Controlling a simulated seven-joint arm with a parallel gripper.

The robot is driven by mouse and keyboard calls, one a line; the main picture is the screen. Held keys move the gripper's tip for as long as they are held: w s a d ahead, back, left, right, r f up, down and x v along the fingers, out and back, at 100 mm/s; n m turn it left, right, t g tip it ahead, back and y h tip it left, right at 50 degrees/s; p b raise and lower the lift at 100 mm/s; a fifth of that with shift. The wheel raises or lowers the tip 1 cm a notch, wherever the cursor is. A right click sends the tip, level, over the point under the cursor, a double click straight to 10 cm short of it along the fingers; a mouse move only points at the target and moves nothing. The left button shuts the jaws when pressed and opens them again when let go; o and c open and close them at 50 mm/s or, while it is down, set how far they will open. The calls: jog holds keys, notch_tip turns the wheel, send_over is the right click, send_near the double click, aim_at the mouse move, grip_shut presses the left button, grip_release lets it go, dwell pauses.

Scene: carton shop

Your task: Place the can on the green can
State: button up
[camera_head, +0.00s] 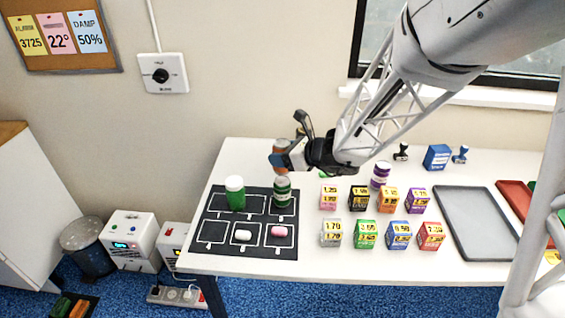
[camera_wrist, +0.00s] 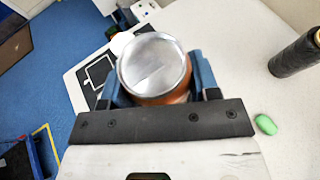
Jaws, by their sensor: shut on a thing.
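My gripper (camera_head: 282,159) is shut on an orange-brown can (camera_head: 280,146), held upright. In the wrist view the can's silver lid (camera_wrist: 154,62) sits between my blue fingers (camera_wrist: 157,78). The green can (camera_head: 282,195), dark green with a pale band, stands upright on the black mat's back right cell. The held can is directly above it in the head view, its lower end close to the green can's top. I cannot tell whether they touch. The green can is hidden in the wrist view.
A green bottle with a white lid (camera_head: 235,194) stands left on the black mat (camera_head: 214,252); white and pink pieces lie in front. Several price boxes (camera_head: 364,233) stand to the right, with a purple can (camera_head: 380,174) behind. A grey tray (camera_head: 477,228) lies farther right.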

jog(key=shift+f, duration=1.55)
jog(key=shift+f, duration=0.1)
jog(key=o, duration=0.9)
jog(key=shift+v, duration=6.05)
jog(key=shift+s+a+r, duration=0.1)
jog(key=shift+r, duration=0.15)
